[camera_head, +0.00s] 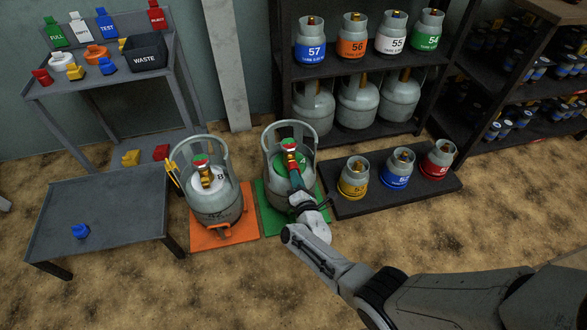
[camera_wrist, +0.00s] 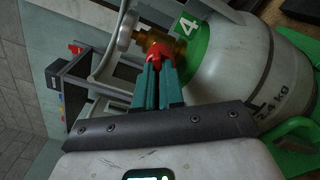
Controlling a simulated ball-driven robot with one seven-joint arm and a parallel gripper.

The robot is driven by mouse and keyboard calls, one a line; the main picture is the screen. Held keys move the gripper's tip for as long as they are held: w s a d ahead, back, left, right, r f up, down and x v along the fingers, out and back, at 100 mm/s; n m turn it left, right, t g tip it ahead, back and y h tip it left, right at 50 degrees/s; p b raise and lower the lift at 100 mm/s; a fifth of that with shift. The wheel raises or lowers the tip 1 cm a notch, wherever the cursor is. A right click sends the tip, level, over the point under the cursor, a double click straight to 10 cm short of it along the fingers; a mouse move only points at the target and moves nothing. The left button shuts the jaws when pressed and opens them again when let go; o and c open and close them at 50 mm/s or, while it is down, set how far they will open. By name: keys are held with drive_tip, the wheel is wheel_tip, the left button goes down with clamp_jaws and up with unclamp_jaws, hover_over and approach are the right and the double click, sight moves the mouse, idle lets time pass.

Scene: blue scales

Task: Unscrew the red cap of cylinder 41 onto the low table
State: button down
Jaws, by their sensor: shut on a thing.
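The grey cylinder with a green collar label (camera_wrist: 245,75) stands upright on a green platform in the head view. Only a "4" of its number is readable in the wrist view. The red cap (camera_wrist: 158,50) sits at its brass valve (camera_wrist: 166,42). My gripper (camera_wrist: 158,68), with green fingers, is shut on the red cap, at the valve inside the cylinder's guard ring. The fingers partly hide the cap. The low grey table (camera_head: 120,205) is at the left in the head view, with a blue cap (camera_head: 80,231) on it.
Another cylinder (camera_head: 215,207) stands on an orange platform (camera_head: 245,225), between the low table and the green platform (camera_head: 268,215). Three small cylinders stand on a low dark shelf (camera_head: 350,208) at right. A grey bench (camera_head: 95,85) with caps and a waste bin (camera_head: 147,58) is behind.

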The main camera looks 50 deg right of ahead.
drive_tip(key=shift+n+p, duration=0.4)
drive_tip(key=shift+n, duration=1.3)
drive_tip(key=n+p, duration=0.1)
drive_tip(key=n, duration=0.2)
drive_tip(key=shift+s+d+f, duration=0.1)
drive_tip(key=shift+s, duration=0.05)
drive_tip(key=c, duration=1.2)
unclamp_jaws()
drive_tip(key=shift+o, duration=0.2)
